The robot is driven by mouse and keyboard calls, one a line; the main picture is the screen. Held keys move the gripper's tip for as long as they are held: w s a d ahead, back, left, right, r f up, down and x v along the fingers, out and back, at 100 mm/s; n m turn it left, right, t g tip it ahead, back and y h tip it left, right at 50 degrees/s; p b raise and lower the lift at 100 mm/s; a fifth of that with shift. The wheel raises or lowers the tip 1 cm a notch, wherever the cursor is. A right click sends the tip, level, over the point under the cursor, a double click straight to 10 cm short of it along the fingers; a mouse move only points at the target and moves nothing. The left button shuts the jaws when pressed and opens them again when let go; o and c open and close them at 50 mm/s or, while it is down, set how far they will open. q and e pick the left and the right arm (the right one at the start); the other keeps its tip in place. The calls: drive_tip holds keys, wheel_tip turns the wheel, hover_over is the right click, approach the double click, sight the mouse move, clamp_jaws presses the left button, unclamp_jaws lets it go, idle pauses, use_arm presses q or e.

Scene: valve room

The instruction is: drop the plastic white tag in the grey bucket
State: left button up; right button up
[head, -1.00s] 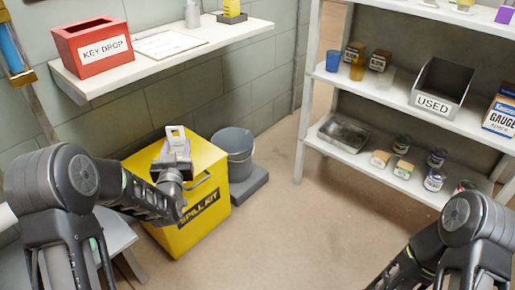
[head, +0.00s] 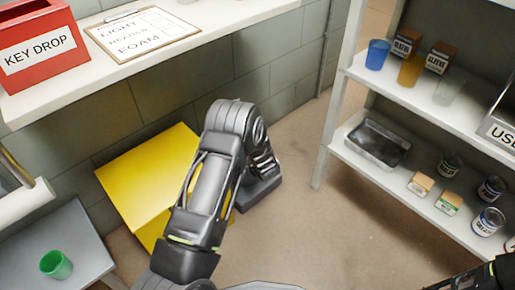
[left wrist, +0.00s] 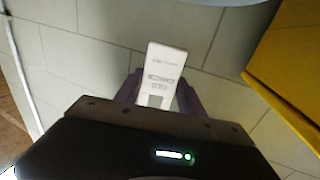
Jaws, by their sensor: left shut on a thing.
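The white plastic tag (left wrist: 165,66) shows in the left wrist view, with small dark print on its face. My left gripper (left wrist: 157,92) is shut on it, and the tag stands out beyond the fingertips. In the head view my left arm reaches over the floor beside the yellow box, and its links hide the tag and the fingers. The grey bucket is hidden behind this arm in the head view. In the left wrist view a pale edge at the top is too little to name. My right gripper is outside both views.
A yellow box (head: 150,178) stands against the wall beside my left arm. A red key drop box (head: 42,48) and a clipboard (head: 143,32) are on the shelf above. A green cup (head: 56,264) is at lower left. White shelving (head: 335,120) stands right; floor between is clear.

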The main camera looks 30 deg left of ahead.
use_arm(q)
drive_tip(key=shift+w, duration=0.2)
drive_tip(key=shift+f, duration=0.1)
drive_tip(key=shift+f+b, duration=2.15)
drive_tip(key=shift+f, duration=0.8)
drive_tip(key=o, duration=1.4)
drive_tip(key=shift+s+d, duration=0.1)
drive_tip(key=shift+d, duration=0.05)
